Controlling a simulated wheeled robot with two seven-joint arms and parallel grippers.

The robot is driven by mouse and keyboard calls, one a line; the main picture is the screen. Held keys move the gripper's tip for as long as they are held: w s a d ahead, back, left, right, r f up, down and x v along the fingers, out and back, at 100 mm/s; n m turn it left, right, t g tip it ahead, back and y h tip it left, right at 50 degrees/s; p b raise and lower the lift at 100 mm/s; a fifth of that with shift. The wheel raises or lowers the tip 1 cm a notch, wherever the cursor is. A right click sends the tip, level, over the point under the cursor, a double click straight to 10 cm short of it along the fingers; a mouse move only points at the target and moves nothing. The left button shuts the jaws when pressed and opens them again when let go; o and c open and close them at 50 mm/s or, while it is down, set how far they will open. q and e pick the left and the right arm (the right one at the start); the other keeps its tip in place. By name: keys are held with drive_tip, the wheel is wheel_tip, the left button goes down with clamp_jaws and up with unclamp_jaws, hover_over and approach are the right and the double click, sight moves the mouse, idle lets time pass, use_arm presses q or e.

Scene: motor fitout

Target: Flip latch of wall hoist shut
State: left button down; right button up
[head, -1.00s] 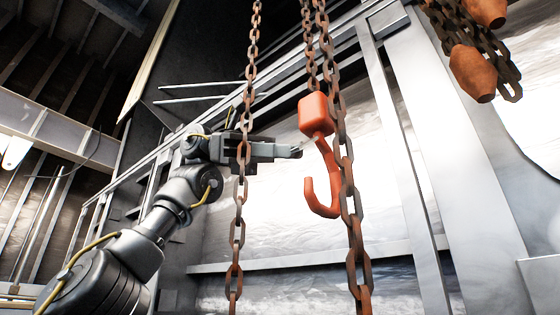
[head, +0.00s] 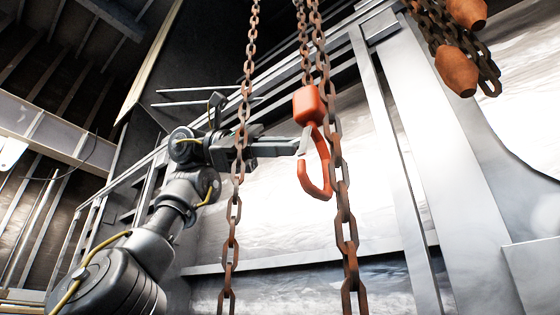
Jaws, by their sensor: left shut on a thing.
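The wall hoist's orange hook (head: 318,172) hangs below its orange block (head: 307,104), with its opening to the left. A small pale grey latch (head: 304,140) shows at the hook's throat, slanting down and left from near the hook's neck. My left gripper (head: 297,147) reaches in from the left, behind a rusty chain. Its fingers are shut on the latch's lower end, just above the hook's tip. The fingertips are small here and partly merge with the latch. My right gripper is not in view.
One rusty chain (head: 236,210) hangs in front of my left gripper. Another chain (head: 342,190) hangs close to the hook's right side. More chain with rusty orange weights (head: 457,71) hangs at upper right. A grey metal frame (head: 385,130) stands behind.

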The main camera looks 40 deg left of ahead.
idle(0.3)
use_arm(q)
drive_tip(key=c, duration=1.5)
unclamp_jaws()
drive_tip(key=p+v, duration=0.3)
drive_tip(key=v, duration=0.8)
drive_tip(key=shift+p, duration=0.4)
